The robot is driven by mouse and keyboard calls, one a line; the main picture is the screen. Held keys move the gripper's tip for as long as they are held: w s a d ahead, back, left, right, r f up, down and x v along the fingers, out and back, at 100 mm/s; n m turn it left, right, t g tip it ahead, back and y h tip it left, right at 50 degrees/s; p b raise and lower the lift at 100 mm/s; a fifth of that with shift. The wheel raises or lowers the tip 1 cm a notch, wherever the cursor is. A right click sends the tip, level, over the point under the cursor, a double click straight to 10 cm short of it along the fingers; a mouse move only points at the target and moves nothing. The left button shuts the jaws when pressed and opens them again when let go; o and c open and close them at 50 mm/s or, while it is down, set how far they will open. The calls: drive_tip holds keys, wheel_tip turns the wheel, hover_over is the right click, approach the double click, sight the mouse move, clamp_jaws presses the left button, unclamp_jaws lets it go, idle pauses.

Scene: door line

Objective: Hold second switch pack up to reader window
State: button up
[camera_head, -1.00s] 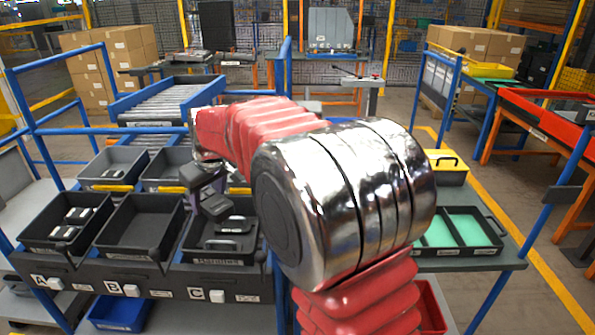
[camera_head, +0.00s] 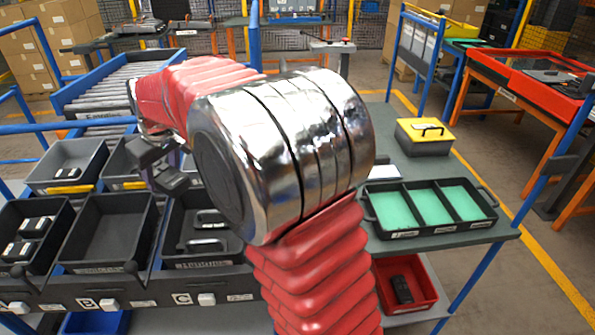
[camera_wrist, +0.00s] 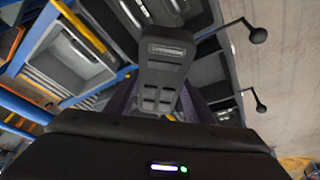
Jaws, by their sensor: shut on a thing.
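My gripper (camera_head: 162,165) is shut on a black switch pack (camera_head: 172,181) and holds it above the back edge of the right-hand black bin (camera_head: 205,262), marked C. In the wrist view the held pack (camera_wrist: 162,72) points away between the fingers, showing a label plate and small square keys. More packs (camera_head: 208,244) lie in the C bin. Two packs with white labels (camera_head: 36,226) lie in the left bin. The middle bin (camera_head: 108,228), marked B, is empty. I cannot make out a reader window; my arm hides part of the bench.
A black tray (camera_head: 402,233) with three green-lined compartments stands on the right of the bench, with a yellow-lidded box (camera_head: 424,137) behind it. A red bin (camera_head: 408,284) sits below. A roller conveyor (camera_head: 95,95) and blue rails stand behind the bins.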

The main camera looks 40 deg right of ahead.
drive_tip(key=shift+d, duration=0.25)
drive_tip(key=shift+d+r, duration=0.15)
drive_tip(key=shift+d, duration=0.15)
drive_tip(key=s+d+r+m+h, duration=0.1)
drive_tip(key=s+d+r+m, duration=0.1)
drive_tip(key=s+d+r, duration=0.5)
drive_tip(key=s+d+m, duration=0.2)
drive_tip(key=s+d, duration=0.2)
drive_tip(key=d, duration=0.6)
drive_tip(key=s+d, duration=0.3)
drive_tip(key=s, duration=1.4)
drive_tip(key=shift+f, duration=0.45)
drive_tip(key=shift+d, duration=0.15)
